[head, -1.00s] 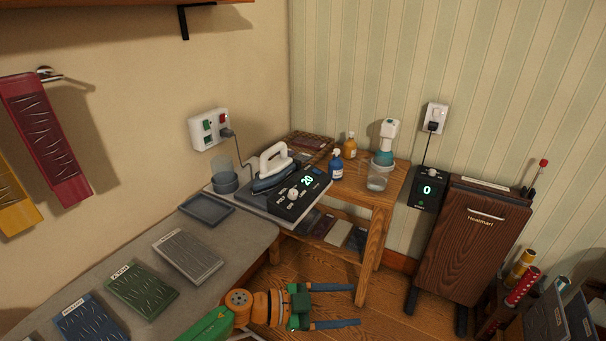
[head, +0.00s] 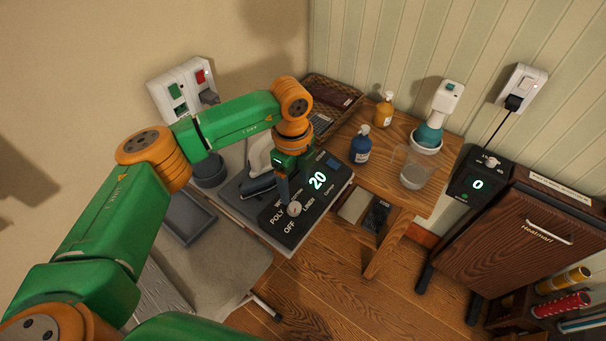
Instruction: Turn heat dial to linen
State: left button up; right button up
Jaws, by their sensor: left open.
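Which label the dial points to is too small to tell. The iron (head: 260,168) stands behind the box, partly hidden by my left arm. My right gripper is not in view.
A blue bottle (head: 361,146), an amber bottle (head: 384,110) and a clear cup (head: 412,175) stand right of the box. A wicker tray (head: 345,92) lies behind. A wall outlet (head: 180,90) is at left. A dark tray (head: 188,217) lies on the grey ironing surface.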

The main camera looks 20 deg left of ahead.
aim_at(295, 206)
pick_arm(q)
jog(key=shift+w+a+f, duration=0.15)
jog(key=shift+w+f, duration=0.1)
jog(key=f, duration=0.1)
jog(key=s+f+p, duration=0.1)
jog(key=f, duration=0.1)
jog(key=f+p, duration=0.1)
jog(key=f, duration=0.1)
jog(key=shift+s+f, duration=0.15)
jog(key=shift+s, duration=0.1)
jog(key=shift+w+f, duration=0.1)
jog(key=shift+f, duration=0.2)
jog(key=shift+w+f, duration=0.15)
jog(key=shift+w, duration=0.05)
grip_shut()
